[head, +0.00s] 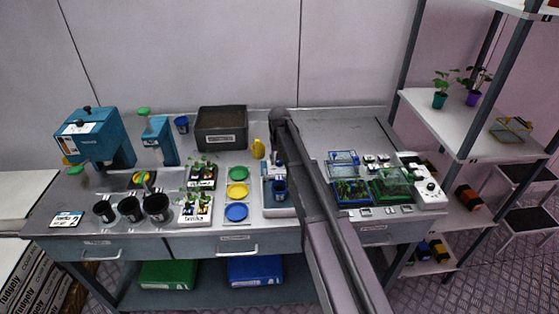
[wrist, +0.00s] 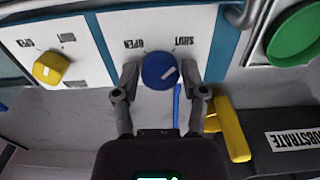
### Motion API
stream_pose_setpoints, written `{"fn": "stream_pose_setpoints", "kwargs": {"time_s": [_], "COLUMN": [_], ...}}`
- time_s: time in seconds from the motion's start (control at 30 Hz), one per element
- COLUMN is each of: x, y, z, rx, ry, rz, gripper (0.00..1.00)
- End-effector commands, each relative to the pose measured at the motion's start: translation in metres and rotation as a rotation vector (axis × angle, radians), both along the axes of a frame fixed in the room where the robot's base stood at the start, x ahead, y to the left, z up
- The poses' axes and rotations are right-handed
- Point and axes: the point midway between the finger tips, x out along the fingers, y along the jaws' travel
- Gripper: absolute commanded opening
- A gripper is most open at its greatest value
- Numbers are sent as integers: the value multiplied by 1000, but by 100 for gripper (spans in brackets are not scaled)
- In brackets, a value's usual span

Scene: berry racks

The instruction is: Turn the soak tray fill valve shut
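In the wrist view a round blue knob (wrist: 157,68) with a pale slanted mark sits on a white panel with teal edges. Upside-down labels read SHUT to its right and OPEN to its left. My gripper (wrist: 159,76) has its fingers apart, one on each side of the blue knob. I cannot tell whether they touch it. A yellow knob (wrist: 51,68) with its own OPEN label is further left on the panel. No label in view names the soak tray valve. In the head view my arm partly hides the white-and-blue unit (head: 267,200), and my fingertips cannot be made out.
A yellow scoop (wrist: 232,130) lies close to the right finger, beside the substrate bin (wrist: 290,138). A green dish (wrist: 293,38) is at upper right. In the head view, blue and green trays (head: 392,187) stand right of my arm, and black pots (head: 130,209) stand left.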

Motion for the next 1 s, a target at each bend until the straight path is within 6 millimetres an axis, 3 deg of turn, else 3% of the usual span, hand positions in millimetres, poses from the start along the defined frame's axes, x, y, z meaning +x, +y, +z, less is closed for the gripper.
{"fn": "stream_pose_setpoints", "kwargs": {"time_s": [0.63, 1.0], "x": [2, 2], "y": [0, 0], "z": [0, 0], "rx": [0, 1], "ry": [-4, -4], "rz": [24, 196], "gripper": [81, 81]}}
